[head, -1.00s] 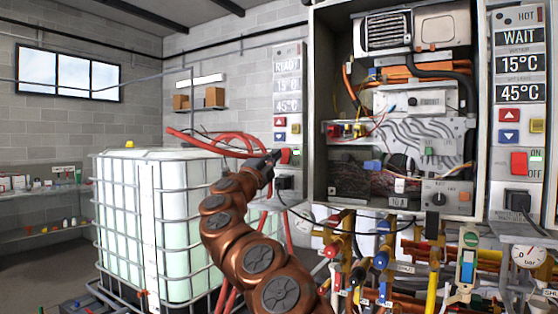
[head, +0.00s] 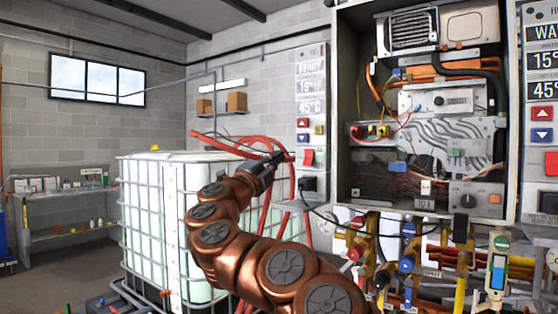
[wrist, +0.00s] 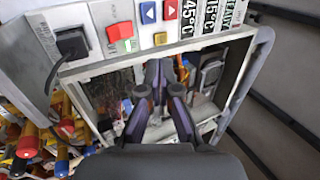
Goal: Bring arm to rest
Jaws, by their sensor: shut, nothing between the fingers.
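My copper-coloured arm reaches up from the bottom of the head view. My gripper (head: 270,160) is at its end, in front of the white caged tank (head: 145,210) and left of the left heater's control panel (head: 311,120). In the wrist view my gripper (wrist: 155,75) has its dark fingers close together, with nothing between them. Behind the fingers is an open heater cabinet (wrist: 225,95), seen sideways. The panel's red switch (wrist: 119,31) and green light show above it, apart from the fingers.
The open heater cabinet (head: 345,110) holds wiring and a fan unit. Below it are pipes with red and blue valves (head: 356,253). Red hoses (head: 265,215) hang beside the tank. A shelf (head: 70,190) stands at the far left. Floor shows between shelf and tank.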

